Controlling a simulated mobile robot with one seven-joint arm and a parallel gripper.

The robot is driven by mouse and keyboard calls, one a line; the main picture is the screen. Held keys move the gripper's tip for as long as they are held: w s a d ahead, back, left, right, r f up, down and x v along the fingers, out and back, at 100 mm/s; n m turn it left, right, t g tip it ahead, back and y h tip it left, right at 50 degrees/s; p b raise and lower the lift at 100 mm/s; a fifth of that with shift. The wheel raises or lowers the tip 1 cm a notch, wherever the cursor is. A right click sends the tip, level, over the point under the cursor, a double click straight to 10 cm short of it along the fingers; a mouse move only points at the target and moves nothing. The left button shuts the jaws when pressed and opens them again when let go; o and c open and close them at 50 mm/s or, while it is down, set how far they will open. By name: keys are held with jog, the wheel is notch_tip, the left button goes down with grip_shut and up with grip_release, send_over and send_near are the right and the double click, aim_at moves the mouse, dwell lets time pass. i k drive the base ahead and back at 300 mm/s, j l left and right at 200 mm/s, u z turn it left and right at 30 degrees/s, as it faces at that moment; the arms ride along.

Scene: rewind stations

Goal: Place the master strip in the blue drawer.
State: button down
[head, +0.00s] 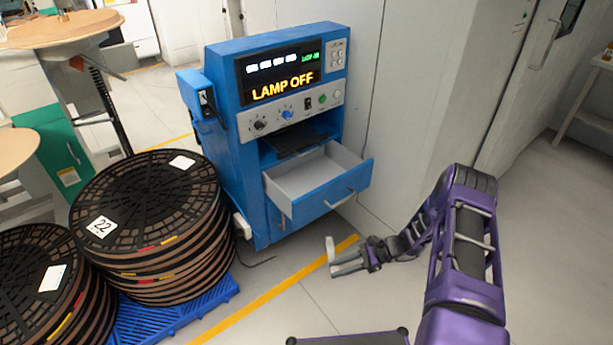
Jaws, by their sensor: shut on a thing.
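The blue drawer (333,194) is pulled out of the front of the blue machine. Its pale grey inside looks empty, though the front panel hides part of the floor. My gripper (343,263) is in front of the drawer, lower in the picture and apart from it. It is shut on a small pale piece, the master strip (330,248), which stands up at the fingertips. The strip is small in this view, and the fingers hide part of it.
The blue machine (220,150) shows "LAMP OFF" above knobs and a dark slot. Stacked brown reels (150,215) stand on a blue pallet (185,312) at left. A yellow line (275,292) crosses the floor. A grey cabinet wall (425,90) is behind. Floor around my gripper is clear.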

aim_at(297, 193)
jog(key=i+j, duration=0.15)
jog(key=i, duration=0.25)
jog(key=i+j, duration=0.15)
jog(key=i, duration=0.25)
jog(key=i+l+u, duration=0.15)
jog(key=i, duration=0.35)
jog(key=i+l+u, duration=0.15)
jog(key=l+u, duration=0.35)
jog(key=l, duration=0.2)
jog(key=l+u, duration=0.45)
jog(key=l, duration=0.25)
jog(key=i+l, duration=0.05)
